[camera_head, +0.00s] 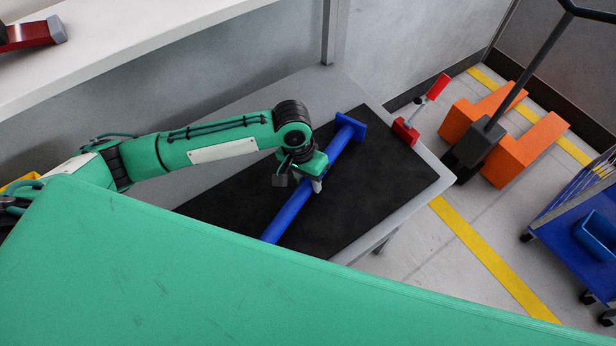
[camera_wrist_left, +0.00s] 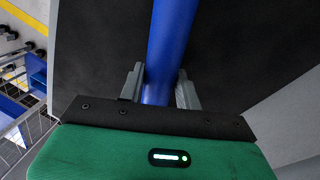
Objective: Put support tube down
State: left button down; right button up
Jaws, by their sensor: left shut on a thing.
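The support tube (camera_head: 292,208) is a long blue tube with a flat blue plate at its far end. It lies along the black mat (camera_head: 375,185) on the grey table; its near end is hidden behind my green body panel. I cannot tell whether it touches the mat. My left gripper (camera_head: 316,184) is shut on the tube near its middle. In the left wrist view the tube (camera_wrist_left: 168,45) runs between the two grey fingers of my left gripper (camera_wrist_left: 160,88). My right gripper is not in view.
A red clamp-like object (camera_head: 406,131) stands at the table's right corner. An orange pallet truck (camera_head: 515,145) and a blue cart (camera_head: 585,235) are on the floor to the right. A white shelf (camera_head: 120,45) runs along the upper left. The mat is clear right of the tube.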

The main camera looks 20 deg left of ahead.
pick_arm(q)
jog(key=shift+f, duration=0.15)
jog(key=c, duration=0.9)
grip_release()
jog(key=shift+f, duration=0.15)
notch_tip(320, 180, up, 14)
jog(key=a, duration=0.2)
jog(key=shift+w+a+b, duration=0.3)
jog(key=shift+w, duration=0.05)
jog(key=shift+f, duration=0.15)
